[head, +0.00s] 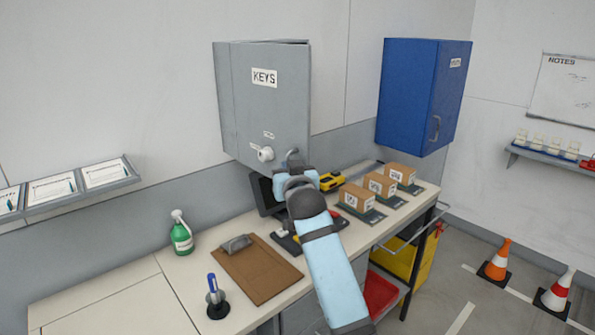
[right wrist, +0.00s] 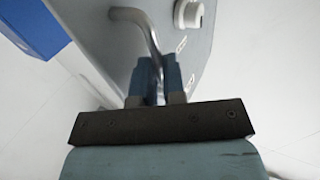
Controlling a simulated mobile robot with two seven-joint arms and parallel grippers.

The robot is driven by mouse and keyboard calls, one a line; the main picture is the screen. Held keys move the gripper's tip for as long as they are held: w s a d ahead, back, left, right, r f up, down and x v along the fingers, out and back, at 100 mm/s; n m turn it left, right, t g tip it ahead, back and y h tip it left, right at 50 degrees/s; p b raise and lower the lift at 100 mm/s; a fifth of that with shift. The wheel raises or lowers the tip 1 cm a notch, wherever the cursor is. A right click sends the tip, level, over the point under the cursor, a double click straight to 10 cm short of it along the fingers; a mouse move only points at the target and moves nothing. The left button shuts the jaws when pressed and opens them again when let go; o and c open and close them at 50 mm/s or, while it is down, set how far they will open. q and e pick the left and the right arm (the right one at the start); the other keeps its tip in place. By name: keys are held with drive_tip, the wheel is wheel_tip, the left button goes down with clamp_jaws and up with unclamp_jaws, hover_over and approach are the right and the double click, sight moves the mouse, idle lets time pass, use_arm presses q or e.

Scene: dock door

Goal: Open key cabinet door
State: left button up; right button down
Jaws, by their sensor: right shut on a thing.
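The grey key cabinet (head: 226,95) hangs on the wall, with a "KEYS" label on its door (head: 285,105). A round white knob (head: 265,154) sits low on the door; it also shows in the right wrist view (right wrist: 188,14). The curved metal door handle (head: 292,154) is at the door's lower right. In the right wrist view the handle (right wrist: 139,22) runs down between the fingers of my right gripper (right wrist: 157,80), which is shut on it. I cannot tell for sure whether the door is slightly ajar. My left gripper is not in view.
A blue cabinet (head: 408,95) hangs to the right. The workbench below holds a green spray bottle (head: 182,237), a clipboard (head: 258,272), a pen holder (head: 217,303), a yellow device (head: 332,181) and cardboard boxes (head: 379,184). Wall and air left of the key cabinet are clear.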

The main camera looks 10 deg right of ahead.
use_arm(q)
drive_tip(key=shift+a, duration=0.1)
use_arm(e)
drive_tip(key=shift+a+r, duration=0.3)
drive_tip(key=shift+r, duration=0.05)
